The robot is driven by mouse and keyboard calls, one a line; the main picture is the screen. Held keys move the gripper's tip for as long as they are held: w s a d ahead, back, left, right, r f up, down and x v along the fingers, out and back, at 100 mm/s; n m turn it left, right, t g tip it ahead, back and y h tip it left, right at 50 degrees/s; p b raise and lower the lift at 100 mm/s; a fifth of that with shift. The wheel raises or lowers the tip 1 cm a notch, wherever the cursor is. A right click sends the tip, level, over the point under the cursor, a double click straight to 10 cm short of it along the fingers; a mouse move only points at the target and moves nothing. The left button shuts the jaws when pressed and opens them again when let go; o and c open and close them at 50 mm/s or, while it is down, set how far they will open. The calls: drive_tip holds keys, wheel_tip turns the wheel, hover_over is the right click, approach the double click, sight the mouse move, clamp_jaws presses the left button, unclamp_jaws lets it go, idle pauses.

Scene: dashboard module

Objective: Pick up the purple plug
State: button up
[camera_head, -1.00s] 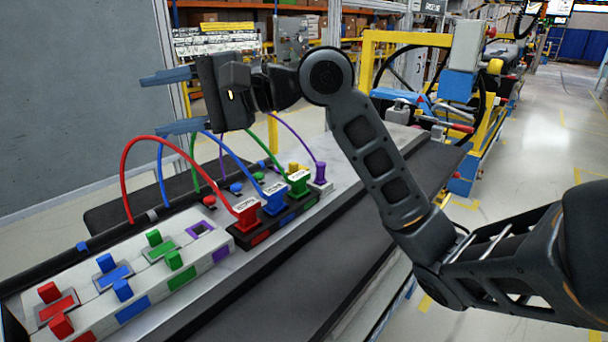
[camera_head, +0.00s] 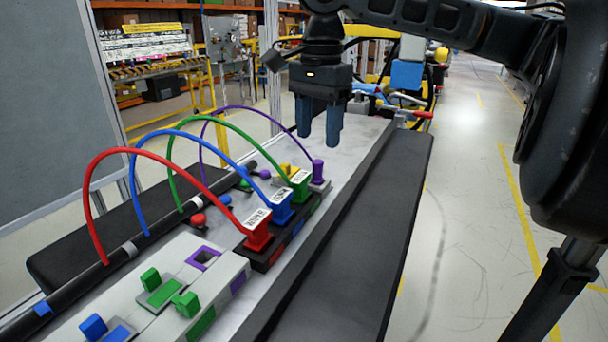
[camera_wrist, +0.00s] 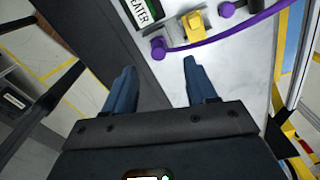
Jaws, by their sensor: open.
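The purple plug (camera_head: 317,172) stands upright at the far end of the plug row, beside the green plug (camera_head: 300,184), with a purple cable arching from its top to the left. In the wrist view the purple plug (camera_wrist: 158,48) lies ahead of the fingertips, with its cable running right. My gripper (camera_head: 320,140) is open and empty, pointing down, above and slightly beyond the purple plug in the head view. In the wrist view its two blue fingers (camera_wrist: 159,72) are apart, with nothing between them.
Blue (camera_head: 277,208) and red (camera_head: 257,232) plugs with arching cables stand nearer in the row. A yellow piece (camera_head: 287,169) is close behind the green plug. A module with a purple-edged square socket (camera_head: 203,257) lies at the front. The dark strip (camera_head: 345,270) at right is clear.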

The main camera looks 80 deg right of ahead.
sight(318, 161)
drive_tip(key=shift+f, duration=3.9)
drive_tip(key=shift+c, duration=0.3)
clamp_jaws()
